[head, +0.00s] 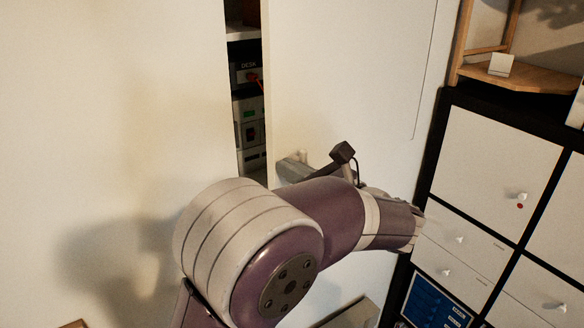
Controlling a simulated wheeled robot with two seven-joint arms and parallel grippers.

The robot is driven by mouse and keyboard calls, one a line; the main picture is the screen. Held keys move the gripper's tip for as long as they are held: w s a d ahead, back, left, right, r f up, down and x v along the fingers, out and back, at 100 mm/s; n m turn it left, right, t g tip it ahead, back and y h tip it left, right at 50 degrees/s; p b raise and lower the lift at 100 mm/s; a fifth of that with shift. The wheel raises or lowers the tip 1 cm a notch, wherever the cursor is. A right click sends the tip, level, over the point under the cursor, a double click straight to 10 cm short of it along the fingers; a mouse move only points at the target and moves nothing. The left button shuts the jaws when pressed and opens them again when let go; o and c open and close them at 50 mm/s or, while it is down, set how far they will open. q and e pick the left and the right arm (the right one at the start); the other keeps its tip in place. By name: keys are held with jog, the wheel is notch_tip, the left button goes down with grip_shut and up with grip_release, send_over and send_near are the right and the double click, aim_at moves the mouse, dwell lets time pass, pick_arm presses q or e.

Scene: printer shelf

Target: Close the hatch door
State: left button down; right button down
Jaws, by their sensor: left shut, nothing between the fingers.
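The hatch door (345,75) is a white panel in the middle of the head view. It stands partly open, with a tall dark gap along its left edge. A thin seam runs down near its right side. A small pale knob (301,155) appears low on the door near its left edge. My left gripper (284,169) is shut and empty in front of the door's lower left part, close to the knob and the door's edge. Whether it touches the door I cannot tell. My forearm hides the lower part of the door. My right gripper is out of view.
Through the gap, shelves hold dark devices (249,132), one labelled "DESK". A white wall panel (110,100) fills the left. A black-framed cabinet with white drawers (500,170) stands at the right, close to my wrist. A wooden shelf (525,78) sits above it.

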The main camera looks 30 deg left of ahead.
pick_arm(q)
jog(key=w+a+b, duration=0.1)
jog(key=a+b, duration=0.2)
jog(key=a, duration=0.1)
jog(key=w+a+m+t+b, duration=0.1)
jog(key=a+b, duration=0.1)
jog(key=a, duration=0.2)
jog(key=w+a+t+b, duration=0.1)
jog(key=a+b, duration=0.2)
jog(key=a, duration=0.1)
jog(key=shift+w+a+f+h+b, duration=0.1)
jog(key=shift+a+f+h+b, duration=0.1)
jog(key=shift+a+h+b, duration=0.15)
jog(key=shift+d+r, duration=0.25)
jog(key=shift+r, duration=0.3)
